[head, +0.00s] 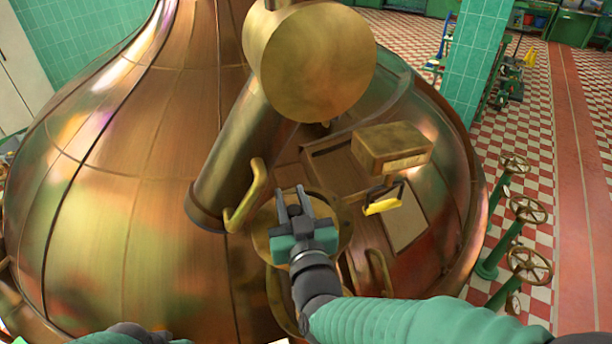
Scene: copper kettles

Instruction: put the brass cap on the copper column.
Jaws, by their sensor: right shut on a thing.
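My right gripper (292,194) reaches in from the lower right, over the front of the big copper kettle. It is shut on what looks like the brass cap (263,242), a round brass disc partly hidden beneath the gripper. I cannot tell exactly where the jaws meet it, or whether it touches anything below. A thick copper-toned column (232,150) rises at a tilt from the kettle, left of the gripper. Its upper end shows a wide brass drum with a round face (318,62).
The copper kettle (120,190) fills most of the view. A brass handle (250,195) stands close left of the gripper. A brass box (391,148) and a yellow-handled item (384,204) lie to its right. Green valve posts with handwheels (529,209) stand on the chequered floor.

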